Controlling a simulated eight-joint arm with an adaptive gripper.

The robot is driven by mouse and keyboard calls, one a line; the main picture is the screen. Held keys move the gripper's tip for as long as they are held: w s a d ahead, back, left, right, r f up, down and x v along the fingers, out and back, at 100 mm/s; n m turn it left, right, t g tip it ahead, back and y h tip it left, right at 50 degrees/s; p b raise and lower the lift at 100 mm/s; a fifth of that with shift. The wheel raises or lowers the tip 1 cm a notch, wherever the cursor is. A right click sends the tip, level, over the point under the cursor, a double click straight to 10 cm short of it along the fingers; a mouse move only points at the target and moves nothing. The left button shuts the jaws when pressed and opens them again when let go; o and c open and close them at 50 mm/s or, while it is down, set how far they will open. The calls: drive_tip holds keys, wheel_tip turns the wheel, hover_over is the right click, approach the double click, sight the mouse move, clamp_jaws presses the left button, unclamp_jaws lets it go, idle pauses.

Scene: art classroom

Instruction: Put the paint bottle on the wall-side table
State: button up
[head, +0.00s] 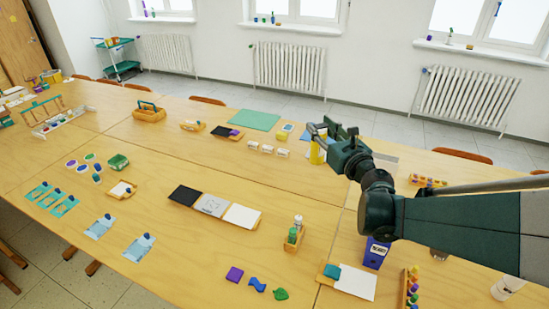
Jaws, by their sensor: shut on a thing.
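My dark green gripper (320,131) is at the right of centre in the head view, over the far part of the tables. It is shut on a yellow paint bottle (316,153), which is partly hidden by the fingers and looks upright. I cannot tell whether the bottle's base touches the tabletop. The wall-side table (300,181) is the wooden half nearer the radiators, and the bottle shows over its far edge area.
A clear container (384,156) is partly behind my arm. Paint pots in a rack (428,181) stand to the right. Bare wood lies in front of the blocks.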

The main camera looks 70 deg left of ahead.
wheel_tip(320, 180, down, 16)
idle(0.5)
idle(0.5)
wheel_tip(320, 180, down, 6)
drive_tip(key=b, duration=0.1)
idle(0.4)
drive_tip(key=shift+f, duration=0.1)
drive_tip(key=shift+f+b, duration=0.65)
drive_tip(key=shift+f, duration=1.35)
drive_tip(key=o, duration=1.4)
